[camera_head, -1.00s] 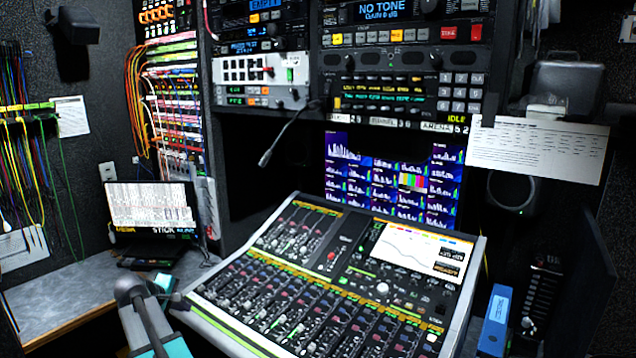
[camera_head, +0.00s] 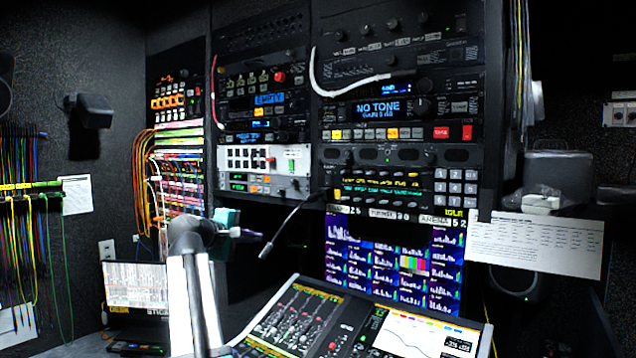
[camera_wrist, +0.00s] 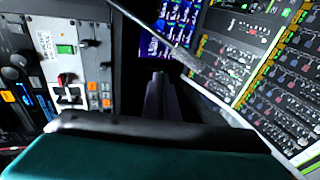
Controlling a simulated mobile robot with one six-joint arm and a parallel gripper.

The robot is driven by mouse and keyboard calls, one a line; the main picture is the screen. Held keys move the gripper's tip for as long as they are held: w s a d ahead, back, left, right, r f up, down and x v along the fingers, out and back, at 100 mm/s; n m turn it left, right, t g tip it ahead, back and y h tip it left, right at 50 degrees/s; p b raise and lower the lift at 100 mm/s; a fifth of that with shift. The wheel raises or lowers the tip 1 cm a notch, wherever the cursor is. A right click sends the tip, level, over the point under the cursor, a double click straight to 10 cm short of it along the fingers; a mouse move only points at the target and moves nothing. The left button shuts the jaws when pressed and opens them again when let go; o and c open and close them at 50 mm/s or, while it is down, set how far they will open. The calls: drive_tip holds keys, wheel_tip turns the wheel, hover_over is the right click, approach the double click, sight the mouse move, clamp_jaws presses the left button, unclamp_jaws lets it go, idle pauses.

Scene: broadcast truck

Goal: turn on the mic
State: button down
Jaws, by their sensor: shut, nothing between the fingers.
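A thin gooseneck mic (camera_head: 285,228) reaches from the rack toward lower left, its tip hanging above the mixing console. The gooseneck also crosses the top of the wrist view (camera_wrist: 158,32). My gripper (camera_head: 256,235) is shut and empty, raised in front of the rack just left of the mic tip. Its narrow dark fingers show in the wrist view (camera_wrist: 160,88). I cannot tell the exact depth gap to the mic. A pale panel (camera_head: 238,160) with a red toggle and a green label sits above the gripper; it also shows at left in the wrist view (camera_wrist: 48,45). No marked mic switch is readable.
The mixing console (camera_head: 300,320) lies below, with a screen of coloured meters (camera_head: 345,260) behind it. A laptop (camera_head: 135,285) stands at lower left. A paper sheet (camera_head: 535,243) hangs at right. A dark recess opens below the pale panel.

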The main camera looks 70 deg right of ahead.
sight(326, 184)
drive_tip(key=s+r+m+g, duration=0.1)
drive_tip(key=s+r, duration=0.4)
drive_tip(key=r, duration=0.3)
drive_tip(key=s+r+g+h+p, duration=0.1)
drive_tip(key=s+r, duration=0.5)
drive_tip(key=r, duration=0.2)
drive_tip(key=shift+s+d+m, duration=0.2)
drive_tip(key=shift+d+m, duration=0.2)
drive_tip(key=shift+d, duration=0.05)
drive_tip(key=shift+d+p, duration=0.15)
drive_tip(key=shift+p, duration=0.15)
drive_tip(key=p+x, duration=0.1)
drive_tip(key=x, duration=0.3)
drive_tip(key=p+x, duration=0.2)
drive_tip(key=x, duration=0.3)
drive_tip(key=p+x, duration=0.2)
drive_tip(key=x, duration=0.2)
drive_tip(key=shift+s+d+r, duration=0.15)
drive_tip(key=shift+d+r, duration=0.05)
drive_tip(key=shift+r, duration=0.1)
drive_tip(key=shift+s+d+f+p, duration=0.1)
drive_tip(key=shift+d+p, duration=0.1)
drive_tip(key=shift+p, duration=0.1)
drive_tip(key=shift+d+f+g+h+b, duration=0.1)
drive_tip(key=shift+f+g+h+b, duration=0.2)
drive_tip(key=shift+b, duration=0.35)
